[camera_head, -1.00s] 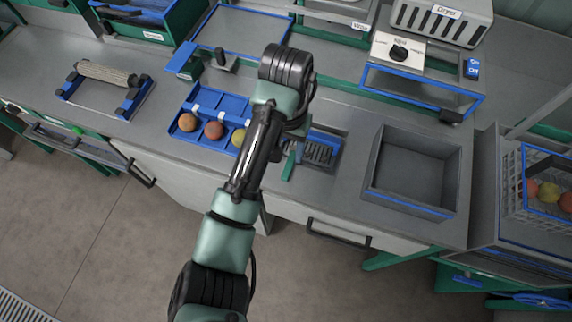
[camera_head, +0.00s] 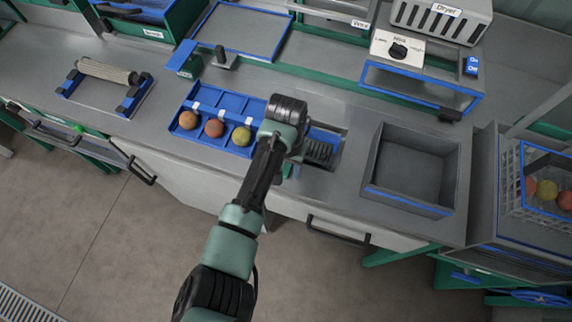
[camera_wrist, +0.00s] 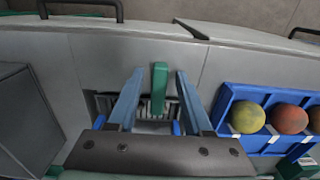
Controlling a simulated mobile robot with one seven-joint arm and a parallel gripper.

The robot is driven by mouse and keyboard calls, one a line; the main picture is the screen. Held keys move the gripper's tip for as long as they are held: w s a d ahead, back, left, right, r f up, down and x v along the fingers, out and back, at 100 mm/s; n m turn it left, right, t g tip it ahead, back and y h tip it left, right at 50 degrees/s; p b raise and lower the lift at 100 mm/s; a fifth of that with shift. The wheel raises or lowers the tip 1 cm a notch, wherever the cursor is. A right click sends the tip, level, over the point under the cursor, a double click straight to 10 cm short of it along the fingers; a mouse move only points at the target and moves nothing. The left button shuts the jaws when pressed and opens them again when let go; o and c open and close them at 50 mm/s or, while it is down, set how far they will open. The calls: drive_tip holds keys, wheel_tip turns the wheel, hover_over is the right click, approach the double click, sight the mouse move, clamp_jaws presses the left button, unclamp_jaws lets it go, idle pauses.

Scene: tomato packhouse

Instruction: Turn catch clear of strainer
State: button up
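The strainer (camera_head: 318,150) is a dark slotted grate in a recess of the grey counter, partly hidden by my arm. It also shows in the wrist view (camera_wrist: 104,104), behind my fingers. The catch is a green bar (camera_wrist: 160,78) that lies across the strainer's edge in the wrist view; my arm mostly hides it in the head view. My gripper (camera_wrist: 160,76) is open, with one finger on each side of the catch. Gaps show between the catch and both fingers. My fingertips are hidden in the head view.
A blue tray (camera_head: 228,103) with three tomatoes lies left of the strainer. An empty grey basin (camera_head: 412,205) stands to its right. A drawer handle (camera_head: 338,233) juts from the counter front. A roller (camera_head: 105,71) sits at the far left.

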clamp_jaws()
drive_tip(key=shift+n+p, duration=0.3)
drive_tip(key=n+p, duration=0.1)
drive_tip(key=d+n+p, duration=0.1)
drive_tip(key=n, duration=0.1)
drive_tip(key=shift+s+r, duration=0.1)
drive_tip(key=shift+s, duration=0.05)
drive_tip(key=n, duration=0.2)
drive_tip(key=d+n+p, duration=0.1)
drive_tip(key=n, duration=0.5)
drive_tip(key=w+n+p, duration=0.1)
drive_tip(key=shift+d+n, duration=0.3)
drive_tip(key=shift+d, duration=0.05)
drive_tip(key=n, duration=0.2)
drive_tip(key=w+n, duration=0.1)
drive_tip(key=n, duration=0.1)
drive_tip(key=shift+d+n, duration=0.2)
drive_tip(key=shift+n, duration=0.1)
drive_tip(key=shift+o, duration=0.9)
unclamp_jaws()
